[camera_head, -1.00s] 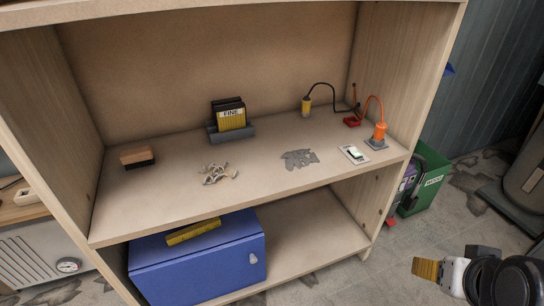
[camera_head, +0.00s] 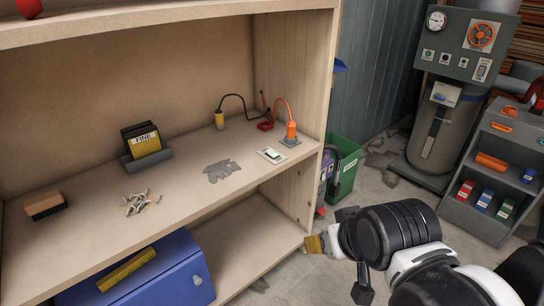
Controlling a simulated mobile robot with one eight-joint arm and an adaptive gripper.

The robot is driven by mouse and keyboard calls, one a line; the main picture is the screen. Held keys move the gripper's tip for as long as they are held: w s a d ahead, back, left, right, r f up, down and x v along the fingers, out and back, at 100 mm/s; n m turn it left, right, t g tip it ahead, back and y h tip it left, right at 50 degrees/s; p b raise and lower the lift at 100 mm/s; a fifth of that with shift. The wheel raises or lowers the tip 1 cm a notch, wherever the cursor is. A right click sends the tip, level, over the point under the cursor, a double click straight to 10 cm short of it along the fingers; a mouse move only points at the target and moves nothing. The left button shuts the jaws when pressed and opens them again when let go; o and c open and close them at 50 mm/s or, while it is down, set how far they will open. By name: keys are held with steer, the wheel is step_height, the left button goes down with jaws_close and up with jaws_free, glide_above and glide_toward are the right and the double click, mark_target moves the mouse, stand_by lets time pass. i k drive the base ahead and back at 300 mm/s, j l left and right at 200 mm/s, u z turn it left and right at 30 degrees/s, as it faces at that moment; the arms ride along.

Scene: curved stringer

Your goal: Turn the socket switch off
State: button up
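A small white switch plate with a pale green rocker (camera_head: 271,155) lies on the middle shelf near its front right corner. It looks like the socket switch, but its on or off position is too small to tell. Another light plate (camera_head: 482,70) sits on the grey machine panel at the upper right; I cannot tell what it is. My gripper (camera_head: 314,244) has yellowish tips and is in front of the shelf unit's lower right side, below the switch plate in the picture. It is apart from the plate. I cannot tell how far its fingers are spread.
An orange plug-like item (camera_head: 291,131) with a cable stands just behind the switch plate. Grey flakes (camera_head: 222,171), pale plugs (camera_head: 142,202), a brush (camera_head: 45,205) and a "FINE" block holder (camera_head: 146,158) share the shelf. The shelf's right side panel (camera_head: 318,100) stands beside the switch plate.

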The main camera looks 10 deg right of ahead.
mark_target(271, 153)
steer(key=i+l, duration=0.15)
steer(key=i, duration=0.25)
steer(key=i+l+z, duration=0.1)
steer(key=i, duration=0.3)
steer(key=i+l, duration=0.2)
steer(key=i, duration=0.2)
steer(key=z, duration=0.05)
